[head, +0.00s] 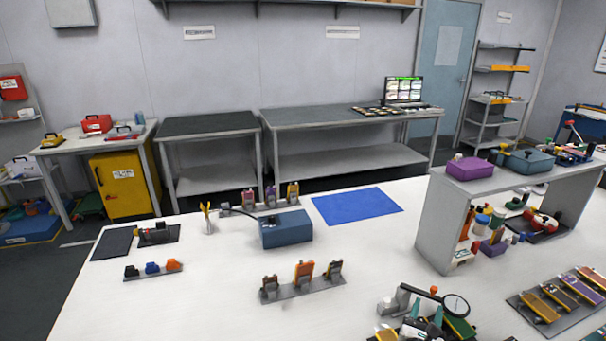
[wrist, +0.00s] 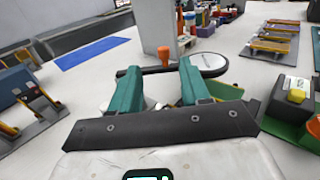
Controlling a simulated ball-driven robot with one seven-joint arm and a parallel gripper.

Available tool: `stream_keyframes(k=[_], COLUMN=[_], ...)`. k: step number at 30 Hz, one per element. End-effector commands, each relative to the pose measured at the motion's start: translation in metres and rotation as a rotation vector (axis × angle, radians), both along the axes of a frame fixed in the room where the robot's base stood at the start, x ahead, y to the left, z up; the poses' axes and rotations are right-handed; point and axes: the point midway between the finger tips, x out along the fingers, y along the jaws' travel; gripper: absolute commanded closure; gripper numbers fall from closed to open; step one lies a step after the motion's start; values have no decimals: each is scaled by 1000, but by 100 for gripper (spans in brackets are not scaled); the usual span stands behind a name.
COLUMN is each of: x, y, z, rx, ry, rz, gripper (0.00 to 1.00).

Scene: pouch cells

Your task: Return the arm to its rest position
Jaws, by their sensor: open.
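My gripper (wrist: 160,82) shows in the wrist view with its two teal fingers spread apart and nothing held between them. In the head view my gripper (head: 425,312) is low at the front edge of the picture, over the white table (head: 235,290). Just beyond the fingers is a device with an orange knob (wrist: 164,55) and a round black-rimmed disc (wrist: 200,63). The same device shows in the head view by its disc (head: 456,306). I cannot tell whether the fingers touch it. Most of my arm is out of view.
A rack with upright pouch cells (head: 304,275) stands left of my gripper. A grey raised shelf (head: 440,220) and a tray of flat cells (head: 525,310) are to the right. A blue mat (head: 357,205) and blue box (head: 286,230) lie farther back. The table's front left is clear.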

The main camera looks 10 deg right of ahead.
Motion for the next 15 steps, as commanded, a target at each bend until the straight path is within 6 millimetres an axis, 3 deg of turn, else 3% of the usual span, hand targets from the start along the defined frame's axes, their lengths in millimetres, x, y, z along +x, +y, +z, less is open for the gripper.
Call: stream_keyframes(k=[5, 10, 15], x=[5, -1, -35], y=[17, 69, 122], z=[29, 60, 58], rx=[-267, -805, -1377], ry=[76, 244, 435], rz=[168, 457, 727], gripper=[54, 54, 54])
